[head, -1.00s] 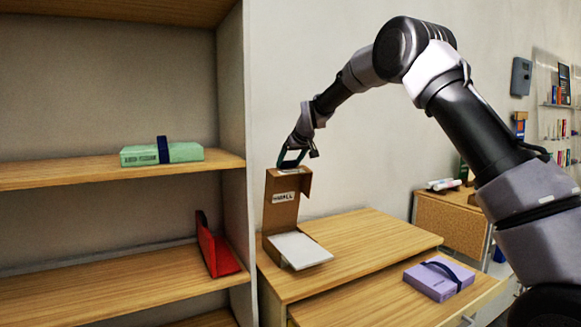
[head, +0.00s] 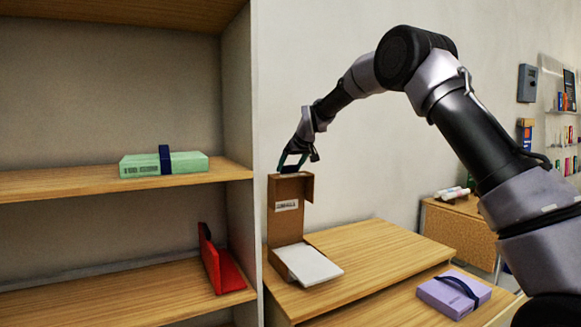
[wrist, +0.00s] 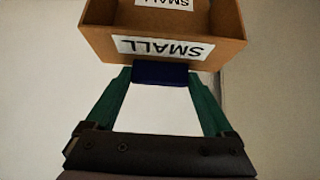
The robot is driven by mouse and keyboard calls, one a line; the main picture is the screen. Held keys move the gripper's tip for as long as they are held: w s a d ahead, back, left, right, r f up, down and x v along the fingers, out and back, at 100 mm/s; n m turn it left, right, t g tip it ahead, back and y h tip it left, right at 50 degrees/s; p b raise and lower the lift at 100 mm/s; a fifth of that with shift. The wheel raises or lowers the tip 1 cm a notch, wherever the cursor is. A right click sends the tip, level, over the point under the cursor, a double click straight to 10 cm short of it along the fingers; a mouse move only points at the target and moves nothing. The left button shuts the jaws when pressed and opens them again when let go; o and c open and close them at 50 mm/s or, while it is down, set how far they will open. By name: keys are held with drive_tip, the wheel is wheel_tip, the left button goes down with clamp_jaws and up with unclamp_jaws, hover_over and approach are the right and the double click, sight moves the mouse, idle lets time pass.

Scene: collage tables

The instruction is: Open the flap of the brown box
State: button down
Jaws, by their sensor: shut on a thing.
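The brown box (head: 280,248) stands on the wooden table beside the shelf. Its flap (head: 287,213) stands raised, about upright, with a white label on it. A flat white thing (head: 310,264) lies in the box's low part. My gripper (head: 291,166) is at the flap's top edge. In the wrist view the green fingers of my gripper (wrist: 160,77) are shut on a dark blue tab (wrist: 160,74) at the flap's edge. The flap (wrist: 115,42) there bears "SMALL" labels. The box's low part is hidden in the wrist view.
A wooden shelf unit (head: 130,278) stands close on the left, with a green box (head: 140,166) and a red folder-like thing (head: 224,268). A strapped purple box (head: 453,293) lies on a lower surface at right. The tabletop (head: 370,246) right of the brown box is clear.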

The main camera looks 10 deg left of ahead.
drive_tip(key=shift+r, duration=0.25)
unclamp_jaws()
drive_tip(key=shift+f, duration=0.1)
drive_tip(key=v, duration=1)
drive_tip(key=shift+s+r, duration=0.25)
drive_tip(key=shift+d, duration=0.25)
drive_tip(key=s+d+r+m+h, duration=0.1)
drive_tip(key=s+d+r+m, duration=0.25)
drive_tip(key=s+d, duration=0.65)
drive_tip(key=s+d+r+m+h, duration=0.15)
drive_tip(key=s+d+r, duration=0.25)
drive_tip(key=s+d, duration=0.65)
drive_tip(key=s+d+f+m, duration=0.3)
drive_tip(key=s+d, duration=0.3)
drive_tip(key=s, duration=0.4)
drive_tip(key=s+d+f+m, duration=0.3)
drive_tip(key=s+d+f, duration=0.1)
drive_tip(key=s, duration=0.6)
drive_tip(key=shift+s+d+f, duration=0.2)
drive_tip(key=shift+d, duration=0.7)
